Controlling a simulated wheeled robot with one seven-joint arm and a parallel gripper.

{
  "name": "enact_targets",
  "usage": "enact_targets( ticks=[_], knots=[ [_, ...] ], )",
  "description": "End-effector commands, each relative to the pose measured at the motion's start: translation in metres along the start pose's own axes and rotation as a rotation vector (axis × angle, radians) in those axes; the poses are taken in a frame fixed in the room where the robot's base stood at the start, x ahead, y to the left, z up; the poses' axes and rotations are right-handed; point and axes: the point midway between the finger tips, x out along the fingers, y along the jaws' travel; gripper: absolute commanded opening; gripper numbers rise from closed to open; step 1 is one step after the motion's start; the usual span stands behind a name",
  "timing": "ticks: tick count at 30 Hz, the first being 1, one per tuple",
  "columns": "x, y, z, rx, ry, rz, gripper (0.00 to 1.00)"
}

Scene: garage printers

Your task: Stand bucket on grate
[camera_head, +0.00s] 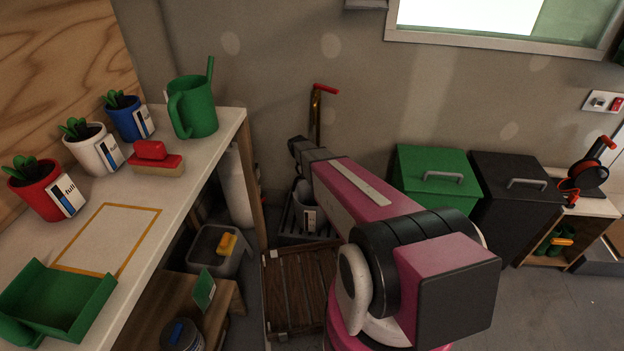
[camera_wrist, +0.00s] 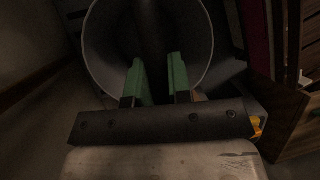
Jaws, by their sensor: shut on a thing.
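The grey bucket (camera_head: 300,192) is upright at the far end of my arm, partly hidden by the pink arm link, with a pale label on its side. In the wrist view its round open mouth (camera_wrist: 92,45) fills the top. My gripper (camera_wrist: 156,85) has its green fingers at the bucket's near rim and is shut on it. In the head view the gripper cannot be made out. The dark slatted grate (camera_head: 287,225) lies on the floor under or just behind the bucket. I cannot tell whether the bucket touches it.
A brass standpipe (camera_head: 315,115) with a red handle rises behind the bucket. A wooden crate (camera_head: 290,290) stands in front. A workbench (camera_head: 190,180) with pots and a watering can is at left. A green bin (camera_head: 435,180) and a black bin (camera_head: 510,195) stand at right.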

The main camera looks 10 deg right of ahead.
Motion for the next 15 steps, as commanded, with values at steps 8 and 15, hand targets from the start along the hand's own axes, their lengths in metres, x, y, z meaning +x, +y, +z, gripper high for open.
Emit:
enact_targets(
  ticks=[8,15],
  knots=[
    [0.0010,0.0001,-0.0004,0.000,0.000,0.000,0.44],
    [-0.0024,-0.0001,0.0002,0.000,0.000,0.000,0.44]
  ],
)
